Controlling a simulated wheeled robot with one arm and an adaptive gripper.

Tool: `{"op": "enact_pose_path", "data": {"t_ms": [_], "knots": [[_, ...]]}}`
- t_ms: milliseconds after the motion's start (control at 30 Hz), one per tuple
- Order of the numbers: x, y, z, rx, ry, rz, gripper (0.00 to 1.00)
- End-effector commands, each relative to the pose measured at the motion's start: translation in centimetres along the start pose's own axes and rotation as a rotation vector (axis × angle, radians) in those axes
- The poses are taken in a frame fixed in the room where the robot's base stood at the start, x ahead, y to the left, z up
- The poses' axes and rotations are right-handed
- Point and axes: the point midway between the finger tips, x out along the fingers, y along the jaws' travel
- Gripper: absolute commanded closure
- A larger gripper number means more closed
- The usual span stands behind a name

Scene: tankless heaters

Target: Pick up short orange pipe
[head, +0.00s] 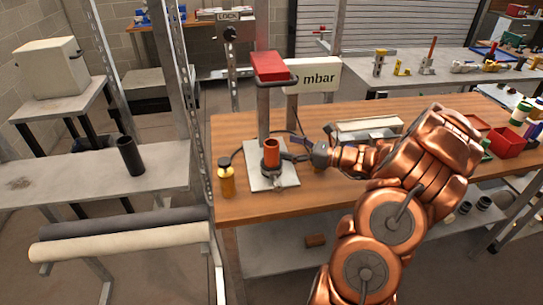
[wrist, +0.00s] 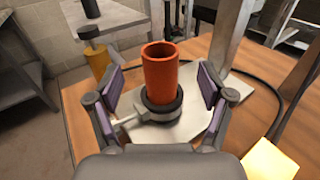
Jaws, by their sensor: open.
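The short orange pipe (head: 271,148) stands upright in a dark ring clamp (head: 271,166) on a light metal base plate (head: 258,180) on the wooden table. In the wrist view the pipe (wrist: 160,75) rises from the dark ring (wrist: 160,104), its open top facing up. My gripper (head: 298,150) is just right of the pipe in the head view. In the wrist view my gripper (wrist: 164,98) is open, with one purple-padded finger on each side of the pipe and clear gaps between. Nothing is held.
An amber bottle (head: 226,177) stands left of the plate. A press with a red top (head: 270,67) rises behind it, beside a white "mbar" box (head: 313,76). A black cable lies on the table. Red bins (head: 506,141) sit far right. A black pipe (head: 130,156) stands on the left bench.

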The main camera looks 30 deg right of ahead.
Motion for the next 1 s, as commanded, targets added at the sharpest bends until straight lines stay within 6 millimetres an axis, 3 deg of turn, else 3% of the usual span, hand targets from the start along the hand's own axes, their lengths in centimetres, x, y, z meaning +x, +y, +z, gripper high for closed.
{"op": "enact_pose_path", "data": {"t_ms": [500,800,1000], "knots": [[5.8,-0.1,-0.2,0.001,0.002,0.005,0.2],[6.2,-0.2,-0.4,0.0,0.001,0.001,0.2],[6.2,-0.2,-0.3,-0.001,0.001,0.001,0.39]]}}
